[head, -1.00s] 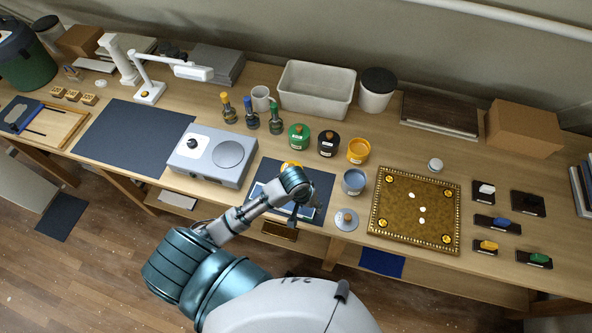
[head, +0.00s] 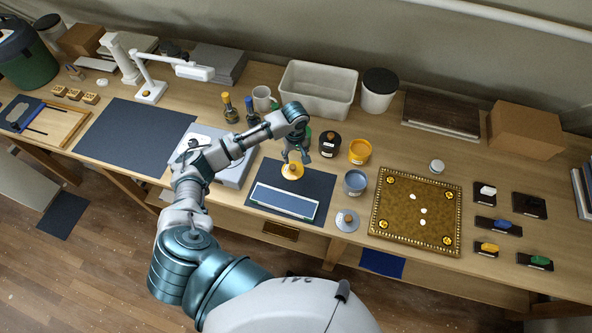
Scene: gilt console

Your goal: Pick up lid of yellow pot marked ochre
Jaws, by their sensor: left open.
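The yellow lid (head: 292,172) lies on the dark mat, apart from its pot. My left gripper (head: 294,158) is open and points down right above the lid, around or just over its knob; I cannot tell whether the fingers touch it. The yellow pot (head: 359,153) stands open on the table to the right of the gripper, with a pale label on its front. My right gripper is not in view.
A black pot (head: 329,144) and an open blue pot (head: 354,182) stand nearby. A grey lid (head: 347,220) lies at the table's front. A pale-edged blue tray (head: 284,201) lies on the mat (head: 323,183). A gilt panel (head: 414,211) lies to the right.

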